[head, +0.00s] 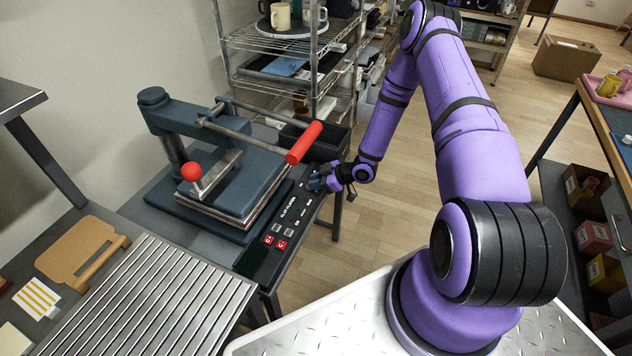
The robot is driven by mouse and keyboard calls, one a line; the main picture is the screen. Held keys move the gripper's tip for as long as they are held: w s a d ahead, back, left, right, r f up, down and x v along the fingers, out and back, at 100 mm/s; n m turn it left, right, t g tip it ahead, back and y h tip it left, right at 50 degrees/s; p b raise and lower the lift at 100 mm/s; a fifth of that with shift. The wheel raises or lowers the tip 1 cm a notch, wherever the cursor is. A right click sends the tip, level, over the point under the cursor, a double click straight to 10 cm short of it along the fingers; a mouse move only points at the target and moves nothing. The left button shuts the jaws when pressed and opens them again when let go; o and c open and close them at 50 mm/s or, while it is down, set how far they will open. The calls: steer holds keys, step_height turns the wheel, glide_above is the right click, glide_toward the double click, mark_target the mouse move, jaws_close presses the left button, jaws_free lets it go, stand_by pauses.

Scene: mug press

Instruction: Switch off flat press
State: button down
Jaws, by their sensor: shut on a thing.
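The flat press (232,178) is dark blue-grey, with a red-tipped handle bar (304,143) and a red ball knob (191,172). Its upper plate lies down over the lower one. A black control panel (262,256) runs along its right side, with red displays, grey buttons and a row of small markings. My gripper (320,183) is at the panel's far right end, low at its surface. It is shut on a small part there, apparently the press's switch, which the fingers mostly hide. Whether the switch is on or off does not show.
A wire shelf (285,45) with mugs stands behind the press. A ribbed metal surface (150,295) and a tan board with a handle (78,250) lie at front left. The red handle bar juts close to my gripper. Open floor lies to the right.

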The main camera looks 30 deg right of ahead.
steer(key=c, duration=1)
jaws_free()
steer(key=shift+d, duration=0.1)
steer(key=v, duration=1)
steer(key=shift+s+d+r, duration=0.15)
steer(key=shift+s+d, duration=0.05)
steer(key=shift+d, duration=0.05)
